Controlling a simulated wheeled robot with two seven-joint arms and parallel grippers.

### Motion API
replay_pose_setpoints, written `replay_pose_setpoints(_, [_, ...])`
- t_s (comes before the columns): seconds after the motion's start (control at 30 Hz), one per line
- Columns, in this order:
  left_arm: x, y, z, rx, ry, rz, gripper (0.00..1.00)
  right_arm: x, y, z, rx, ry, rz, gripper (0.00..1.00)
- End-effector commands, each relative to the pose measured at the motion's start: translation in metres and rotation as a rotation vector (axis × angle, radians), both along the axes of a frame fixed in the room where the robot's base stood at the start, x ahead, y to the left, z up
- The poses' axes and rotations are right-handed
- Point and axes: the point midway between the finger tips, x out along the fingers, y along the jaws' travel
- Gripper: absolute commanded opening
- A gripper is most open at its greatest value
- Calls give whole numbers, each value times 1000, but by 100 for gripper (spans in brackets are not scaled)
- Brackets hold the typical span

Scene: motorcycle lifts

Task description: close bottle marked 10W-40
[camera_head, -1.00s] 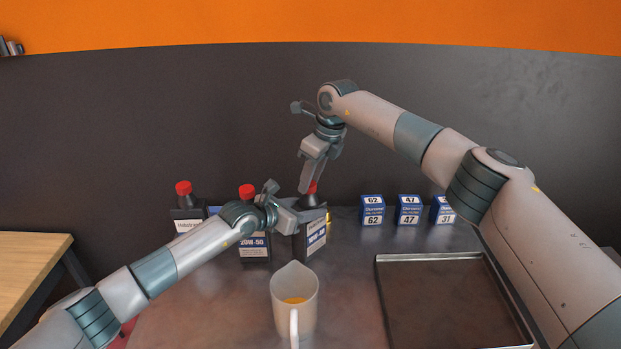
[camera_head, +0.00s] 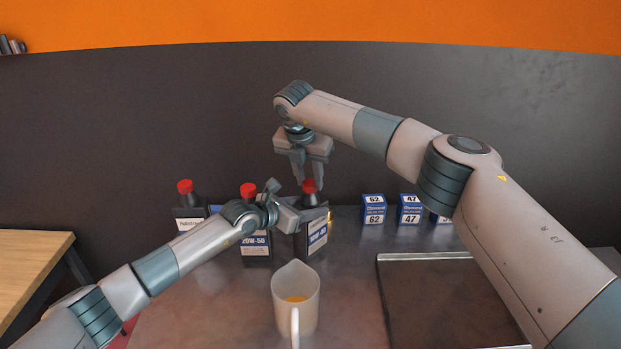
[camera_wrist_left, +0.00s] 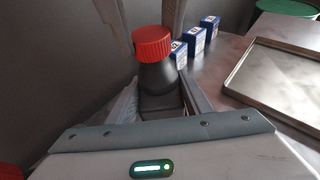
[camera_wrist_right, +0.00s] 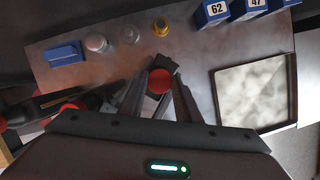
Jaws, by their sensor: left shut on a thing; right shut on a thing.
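The dark bottle marked 10W-40 (camera_head: 312,241) stands upright on the metal table, its label partly blurred. My left gripper (camera_head: 306,215) is shut on its body; the left wrist view shows the bottle's shoulder (camera_wrist_left: 158,80) between the fingers. A red cap (camera_head: 309,186) sits at the top of the neck and looks level in the left wrist view (camera_wrist_left: 153,42). My right gripper (camera_head: 309,178) points down from above and is shut on the cap, which also shows between its fingers in the right wrist view (camera_wrist_right: 160,80). The threads are hidden.
A red-capped 20W-50 bottle (camera_head: 255,246) stands close left, with another bottle (camera_head: 187,212) beyond. Blue filter boxes (camera_head: 373,210) are behind right. An empty tray (camera_head: 440,300) lies at the right.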

Motion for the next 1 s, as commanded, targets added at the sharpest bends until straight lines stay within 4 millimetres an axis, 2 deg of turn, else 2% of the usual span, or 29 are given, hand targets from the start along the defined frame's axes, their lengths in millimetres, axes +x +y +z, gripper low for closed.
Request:
replay_pose_setpoints(0.1, [-1, -1, -2, 2, 4, -1, 0, 2, 2, 2, -2, -5, -227, 10])
replay_pose_setpoints(0.3, [-2, -1, -2, 2, 3, -2, 0, 4, 2, 1, -1, -8, -485, 10])
replay_pose_setpoints(0.5, [-2, -1, -2, 2, 4, -3, 0, 3, 1, 1, -1, -9, -590, 10])
replay_pose_setpoints(0.77, [-2, -1, -3, 1, 4, -2, 0, 3, 1, 1, 0, -8, -593, 10])
replay_pose_setpoints(0.8, [-2, -1, -3, 1, 4, -2, 0, 3, 1, 1, 0, -8, -593, 35])
replay_pose_setpoints(0.87, [-2, -1, -3, 1, 4, -2, 0, 3, 1, 1, 0, -8, -592, 49])
replay_pose_setpoints(1.0, [-2, -1, -3, 1, 5, -2, 0, 2, 1, 1, 0, -6, -591, 49])
